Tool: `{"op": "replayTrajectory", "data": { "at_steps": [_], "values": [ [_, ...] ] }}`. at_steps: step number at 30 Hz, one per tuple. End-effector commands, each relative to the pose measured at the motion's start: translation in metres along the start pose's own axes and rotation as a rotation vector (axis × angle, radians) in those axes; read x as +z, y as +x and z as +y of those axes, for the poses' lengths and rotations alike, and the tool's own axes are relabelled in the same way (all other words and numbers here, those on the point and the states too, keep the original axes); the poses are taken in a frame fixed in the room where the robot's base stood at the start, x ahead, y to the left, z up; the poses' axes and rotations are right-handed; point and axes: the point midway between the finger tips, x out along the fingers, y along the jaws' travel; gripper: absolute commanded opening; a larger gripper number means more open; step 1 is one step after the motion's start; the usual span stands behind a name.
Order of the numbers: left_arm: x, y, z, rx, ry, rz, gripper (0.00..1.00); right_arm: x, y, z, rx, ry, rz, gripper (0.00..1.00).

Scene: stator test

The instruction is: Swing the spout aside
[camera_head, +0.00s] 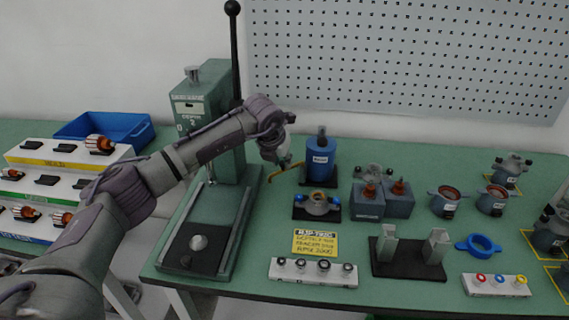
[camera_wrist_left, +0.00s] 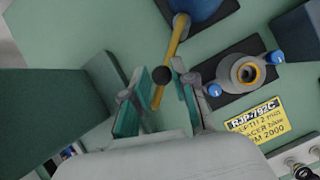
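The spout (camera_head: 284,174) is a thin yellow tube reaching left and down from a blue pot (camera_head: 320,158). In the left wrist view the spout (camera_wrist_left: 173,45) slants down from the blue pot (camera_wrist_left: 197,6) at the top edge, with a dark round knob (camera_wrist_left: 161,75) near its lower end. My left gripper (camera_head: 282,163) is at the spout's free end. In the left wrist view its teal-padded fingers (camera_wrist_left: 160,97) stand apart, with the spout's end between them; I see no clear contact. My right gripper is not in view.
A green press (camera_head: 215,120) with a tall lever stands left of the pot. A fixture with blue knobs (camera_head: 317,206) sits in front of the pot, and a yellow label (camera_head: 315,242) lies nearer. Twin grey blocks (camera_head: 368,207) stand to the right.

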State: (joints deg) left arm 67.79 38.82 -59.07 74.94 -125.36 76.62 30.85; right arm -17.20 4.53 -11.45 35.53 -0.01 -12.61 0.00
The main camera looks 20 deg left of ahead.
Motion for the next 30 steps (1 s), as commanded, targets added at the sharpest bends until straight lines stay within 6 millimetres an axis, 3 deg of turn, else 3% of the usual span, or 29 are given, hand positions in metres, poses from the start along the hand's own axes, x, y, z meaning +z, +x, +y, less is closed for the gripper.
{"op": "replayTrajectory", "data": {
  "at_steps": [7,26,30],
  "values": [
    [0.009,0.003,0.013,0.001,-0.003,-0.003,0.26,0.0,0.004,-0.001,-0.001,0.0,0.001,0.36],
    [0.011,0.001,0.012,0.003,-0.008,-0.007,0.26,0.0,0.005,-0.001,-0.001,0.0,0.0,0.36],
    [0.011,0.001,0.012,0.003,-0.008,-0.007,0.36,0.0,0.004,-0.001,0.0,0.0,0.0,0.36]
  ]
}}
